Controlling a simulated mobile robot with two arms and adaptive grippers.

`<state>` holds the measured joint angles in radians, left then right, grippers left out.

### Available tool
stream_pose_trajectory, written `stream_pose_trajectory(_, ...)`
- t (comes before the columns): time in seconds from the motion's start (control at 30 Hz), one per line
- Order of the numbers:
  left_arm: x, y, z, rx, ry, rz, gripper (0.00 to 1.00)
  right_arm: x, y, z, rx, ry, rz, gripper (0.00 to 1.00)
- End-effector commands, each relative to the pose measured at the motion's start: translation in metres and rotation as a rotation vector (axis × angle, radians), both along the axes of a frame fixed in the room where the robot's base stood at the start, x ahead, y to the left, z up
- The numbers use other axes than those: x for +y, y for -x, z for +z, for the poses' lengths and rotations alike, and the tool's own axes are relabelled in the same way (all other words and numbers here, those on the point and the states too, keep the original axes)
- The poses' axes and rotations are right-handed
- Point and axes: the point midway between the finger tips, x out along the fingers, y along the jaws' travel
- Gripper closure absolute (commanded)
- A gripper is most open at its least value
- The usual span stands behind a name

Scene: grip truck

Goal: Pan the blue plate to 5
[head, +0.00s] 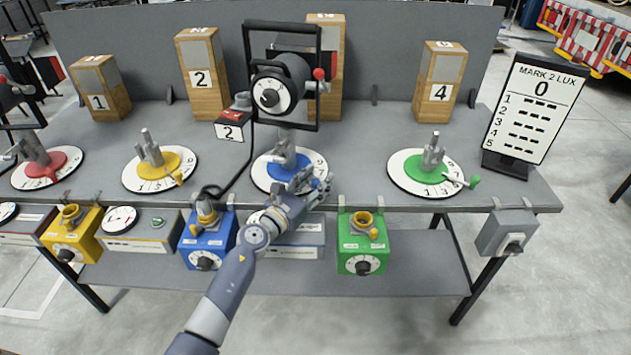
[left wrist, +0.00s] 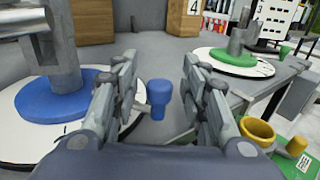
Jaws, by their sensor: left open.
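The blue plate (head: 283,170) sits on a white numbered dial (head: 262,183) near the table's front edge, under a black lamp (head: 280,85) in a yoke. In the left wrist view the blue plate (left wrist: 50,101) is at the left, with a grey post on it. My left gripper (head: 322,184) is at the right front of this dial. A blue knob (left wrist: 159,95) stands between the open fingers of my left gripper (left wrist: 162,85), apparently apart from both. The fingers hide part of the dial, and I cannot read its numbers. My right gripper is not in view.
Red (head: 50,164), yellow (head: 165,163) and green (head: 430,168) plates stand along the same table. Wooden blocks (head: 202,85) stand behind. A "MARK 2 LUX" board (head: 533,105) showing 0 is at the right. Blue (head: 206,245) and green (head: 362,245) boxes hang at the front edge.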

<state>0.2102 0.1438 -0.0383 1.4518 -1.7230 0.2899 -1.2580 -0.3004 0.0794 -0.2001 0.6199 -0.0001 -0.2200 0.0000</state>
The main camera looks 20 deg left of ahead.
Motion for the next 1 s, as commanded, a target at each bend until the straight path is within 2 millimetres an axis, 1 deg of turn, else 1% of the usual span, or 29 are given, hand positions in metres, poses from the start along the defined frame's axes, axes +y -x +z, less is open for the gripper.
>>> stream_pose_trajectory(0.1,0.000,0.000,0.000,0.000,0.000,0.000,0.59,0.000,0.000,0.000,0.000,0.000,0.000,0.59)
stream_pose_trajectory(0.13,0.000,0.000,0.000,0.000,0.000,0.000,0.64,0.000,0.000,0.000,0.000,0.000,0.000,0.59)
stream_pose_trajectory(0.17,0.000,0.000,0.000,-0.001,0.000,0.000,0.71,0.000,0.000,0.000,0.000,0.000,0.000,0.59)
stream_pose_trajectory(0.2,0.000,0.000,0.000,-0.001,0.000,0.000,0.80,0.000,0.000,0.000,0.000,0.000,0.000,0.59)
stream_pose_trajectory(0.3,0.000,0.000,0.000,-0.001,0.000,0.000,1.00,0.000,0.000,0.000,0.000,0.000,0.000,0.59)
stream_pose_trajectory(0.47,0.000,0.000,0.001,-0.001,0.001,0.002,1.00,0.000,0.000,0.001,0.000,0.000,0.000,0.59)
stream_pose_trajectory(0.57,-0.002,-0.002,0.002,0.000,0.002,0.018,1.00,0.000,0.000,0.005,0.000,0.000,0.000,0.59)
stream_pose_trajectory(0.8,-0.012,-0.018,0.005,0.000,0.006,0.147,1.00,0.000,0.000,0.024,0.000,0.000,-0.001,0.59)
stream_pose_trajectory(1.0,-0.018,-0.029,0.002,-0.001,0.004,0.240,1.00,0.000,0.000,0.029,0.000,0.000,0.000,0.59)
